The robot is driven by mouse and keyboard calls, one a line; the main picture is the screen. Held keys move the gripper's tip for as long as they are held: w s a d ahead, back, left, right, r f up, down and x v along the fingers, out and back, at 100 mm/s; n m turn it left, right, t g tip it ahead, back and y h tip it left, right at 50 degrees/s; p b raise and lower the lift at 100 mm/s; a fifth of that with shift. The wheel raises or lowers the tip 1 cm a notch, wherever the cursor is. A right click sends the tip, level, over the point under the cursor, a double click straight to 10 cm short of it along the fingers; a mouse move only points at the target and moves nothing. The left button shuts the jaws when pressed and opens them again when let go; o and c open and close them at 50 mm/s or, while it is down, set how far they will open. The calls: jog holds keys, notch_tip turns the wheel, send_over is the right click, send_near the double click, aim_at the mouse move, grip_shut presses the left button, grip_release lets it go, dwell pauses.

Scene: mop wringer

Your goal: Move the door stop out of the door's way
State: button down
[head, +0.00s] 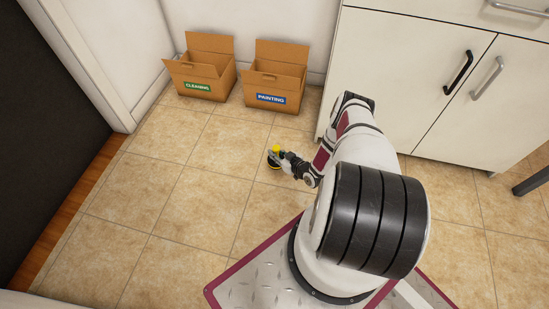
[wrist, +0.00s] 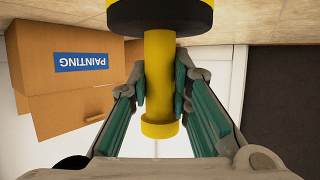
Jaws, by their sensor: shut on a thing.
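The door stop (wrist: 158,70) is a yellow post with a flared yellow end and a black band on a wider yellow base. In the wrist view, which is upside down, my gripper (wrist: 160,88) has its two green-padded fingers shut on the post, one on each side. In the head view the door stop (head: 275,150) is small, yellow and black, held at the end of my arm near the middle of the tiled floor. I cannot tell whether its base touches the floor. The dark door (head: 45,130) is at the left in the head view.
Two open cardboard boxes stand against the back wall: the CLEANING box (head: 203,72) and the PAINTING box (head: 268,85). White cabinets (head: 420,75) with handles are at the right. The tiled floor (head: 180,190) left of my arm is clear. A wooden strip (head: 55,235) edges the doorway.

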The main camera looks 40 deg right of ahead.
jog(key=shift+w, duration=0.55)
jog(key=shift+w+d+f+b, duration=0.1)
jog(key=shift+w+f+b, duration=0.05)
jog(key=shift+f+b, duration=0.65)
jog(key=shift+w+f+b, duration=0.1)
jog(key=shift+f+b, duration=0.5)
jog(key=shift+f, duration=0.3)
jog(key=shift+f, duration=0.15)
jog(key=c, duration=1.5)
grip_release()
jog(key=shift+o, duration=0.2)
